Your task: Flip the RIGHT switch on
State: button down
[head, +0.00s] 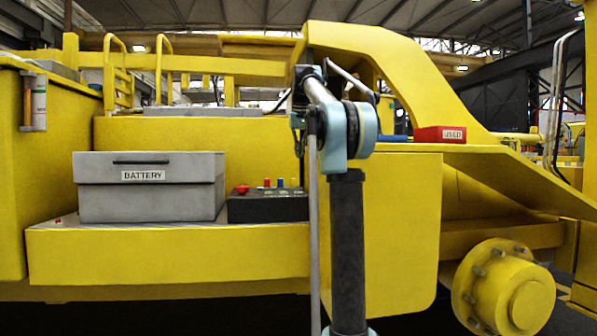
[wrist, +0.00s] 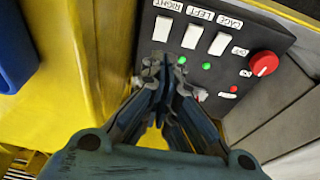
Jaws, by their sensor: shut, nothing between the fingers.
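The black control panel (wrist: 243,112) shows in the wrist view with three white rocker switches in a row. The RIGHT switch (wrist: 162,28) is leftmost, the LEFT switch (wrist: 193,36) is in the middle, and the CAGE switch (wrist: 219,43) is at the right. My gripper (wrist: 163,66) is shut and empty, its fingertips just below the RIGHT switch in the picture. I cannot tell whether they touch the panel. The fingers hide part of the panel below that switch. In the head view the control panel (head: 268,206) sits left of my arm.
A red knob (wrist: 264,63) stands on the panel's right side. Two green lights (wrist: 207,66) and a red light (wrist: 233,88) show. A grey battery box (head: 150,190) stands left of the panel on the yellow ledge (head: 170,255). A blue object (wrist: 12,50) is at the wrist view's left.

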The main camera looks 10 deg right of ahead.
jog(key=x, duration=1.1)
jog(key=shift+s+f, duration=0.25)
jog(key=shift+s, duration=0.15)
jog(key=shift+s+f, duration=0.1)
jog(key=shift+f, duration=0.85)
